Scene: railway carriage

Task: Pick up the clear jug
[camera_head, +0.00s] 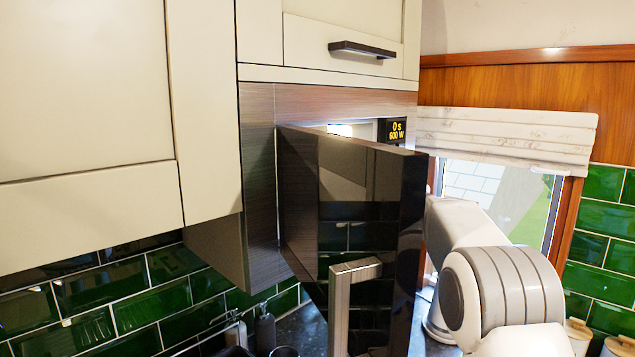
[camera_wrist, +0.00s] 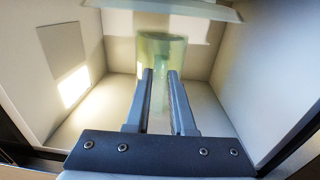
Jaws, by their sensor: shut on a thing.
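The clear jug (camera_wrist: 161,48), pale greenish and see-through, stands upright inside a white-walled compartment in the wrist view. My gripper (camera_wrist: 160,74) reaches into the compartment with its two fingers on either side of the jug, shut on it. The jug's lower part is seen between the fingers; I cannot tell whether its base touches the floor. In the head view the open dark microwave door hides the jug and my gripper.
The glossy microwave door (camera_head: 298,205) stands open in the head view, with a metal handle (camera_head: 342,300). My arm is right of it. Cream cupboards (camera_head: 90,90) are at left, a window (camera_head: 500,195) at right. A pale panel (camera_wrist: 175,8) crosses the compartment's top.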

